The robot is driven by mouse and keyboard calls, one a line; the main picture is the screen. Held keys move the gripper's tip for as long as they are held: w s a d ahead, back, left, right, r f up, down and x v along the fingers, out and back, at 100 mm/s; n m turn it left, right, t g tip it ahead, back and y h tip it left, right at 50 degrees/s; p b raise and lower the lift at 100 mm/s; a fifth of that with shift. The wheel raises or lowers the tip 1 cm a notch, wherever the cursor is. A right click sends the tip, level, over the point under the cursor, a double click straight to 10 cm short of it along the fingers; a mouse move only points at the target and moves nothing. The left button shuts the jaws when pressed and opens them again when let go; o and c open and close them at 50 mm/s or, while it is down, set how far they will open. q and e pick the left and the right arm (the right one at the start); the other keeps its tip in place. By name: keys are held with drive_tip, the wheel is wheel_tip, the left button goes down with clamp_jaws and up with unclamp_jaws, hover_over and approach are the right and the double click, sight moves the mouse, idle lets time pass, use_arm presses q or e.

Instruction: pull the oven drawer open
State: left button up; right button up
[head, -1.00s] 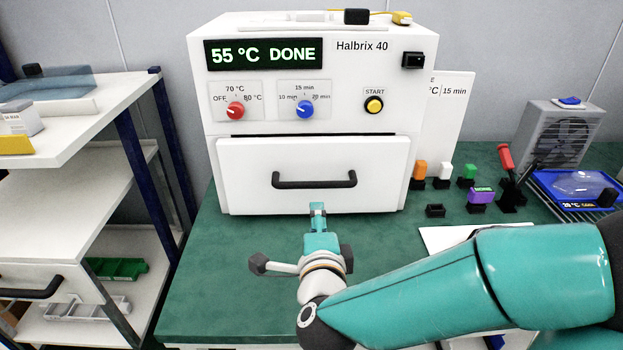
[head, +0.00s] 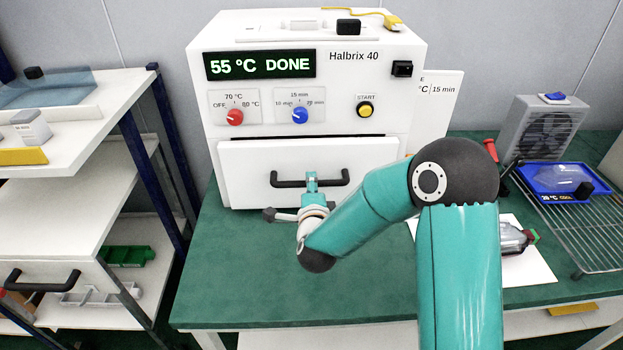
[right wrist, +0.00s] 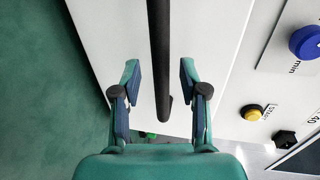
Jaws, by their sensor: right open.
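The white oven (head: 306,90) stands on the green bench, its display reading 55 °C DONE. Its drawer (head: 240,165) is the wide white front below the knobs, with a dark gap along its top edge. The black bar handle (head: 335,181) runs across the drawer front. My right gripper (head: 311,178) is at the middle of the handle. In the right wrist view the open fingers (right wrist: 159,75) stand on either side of the handle bar (right wrist: 160,40), with a gap on each side. My left gripper is not in view.
The bench (head: 240,285) is clear in front of the drawer. At right are a fan unit (head: 545,125), a blue tray (head: 560,180), a wire rack (head: 585,235) and a white sheet (head: 530,265). A shelf unit (head: 75,225) with its own handle stands at left.

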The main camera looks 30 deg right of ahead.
drive_tip(key=shift+x, duration=1.1)
